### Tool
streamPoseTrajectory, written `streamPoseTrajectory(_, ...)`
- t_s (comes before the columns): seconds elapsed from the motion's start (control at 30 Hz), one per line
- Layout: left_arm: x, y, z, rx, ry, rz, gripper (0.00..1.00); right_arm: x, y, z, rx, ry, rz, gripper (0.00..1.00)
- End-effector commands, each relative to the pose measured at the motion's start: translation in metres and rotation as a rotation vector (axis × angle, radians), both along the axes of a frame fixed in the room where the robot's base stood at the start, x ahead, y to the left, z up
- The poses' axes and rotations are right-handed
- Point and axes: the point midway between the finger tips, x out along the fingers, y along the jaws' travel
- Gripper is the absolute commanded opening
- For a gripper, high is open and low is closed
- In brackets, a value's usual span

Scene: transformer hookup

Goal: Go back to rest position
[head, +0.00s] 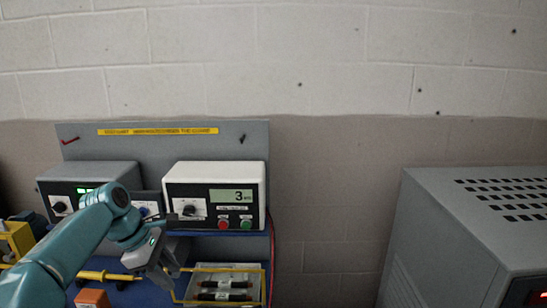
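My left arm comes in from the lower left, and its teal links cover part of the bench. My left gripper (169,270) is at the lower left, in front of the white meter box and beside the yellow-framed tray. Its grey jaws are small and seen at an angle, so I cannot tell whether they are open or shut. I see nothing clearly held in them. My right gripper is not in view.
A white meter box (214,176) reads 3 on its display. A grey box (100,172) with a green light stands left of it. A yellow-framed tray (252,270) lies below. A grey vented cabinet (450,220) stands right, with bare wall (330,210) between.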

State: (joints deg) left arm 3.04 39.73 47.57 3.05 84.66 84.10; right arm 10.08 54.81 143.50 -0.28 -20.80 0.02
Motion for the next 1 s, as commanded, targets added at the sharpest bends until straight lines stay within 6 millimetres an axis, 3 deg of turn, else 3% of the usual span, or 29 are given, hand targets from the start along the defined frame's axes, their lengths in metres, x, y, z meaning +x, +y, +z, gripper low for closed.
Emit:
streamPoseTrajectory(0.03, 0.000, 0.001, -0.023, -0.001, 0.031, 0.001, 0.38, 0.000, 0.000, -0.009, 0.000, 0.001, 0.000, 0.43)
streamPoseTrajectory(0.37, -0.033, -0.015, -0.121, -0.014, 0.251, -0.046, 0.38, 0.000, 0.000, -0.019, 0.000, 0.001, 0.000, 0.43)
streamPoseTrajectory(0.57, -0.071, -0.035, -0.213, -0.022, 0.350, -0.128, 0.38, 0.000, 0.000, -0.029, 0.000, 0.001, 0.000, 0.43)
streamPoseTrajectory(0.67, -0.109, -0.051, -0.277, -0.032, 0.374, -0.222, 0.38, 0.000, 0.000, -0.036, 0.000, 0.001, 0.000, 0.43)
streamPoseTrajectory(0.8, -0.187, -0.079, -0.362, -0.055, 0.342, -0.427, 0.38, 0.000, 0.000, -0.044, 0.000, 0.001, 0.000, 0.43)
streamPoseTrajectory(0.9, -0.253, -0.097, -0.404, -0.071, 0.261, -0.610, 0.38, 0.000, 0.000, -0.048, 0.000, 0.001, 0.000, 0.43)
streamPoseTrajectory(1.0, -0.311, -0.111, -0.424, -0.069, 0.122, -0.815, 0.38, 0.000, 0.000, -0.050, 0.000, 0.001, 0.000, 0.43)
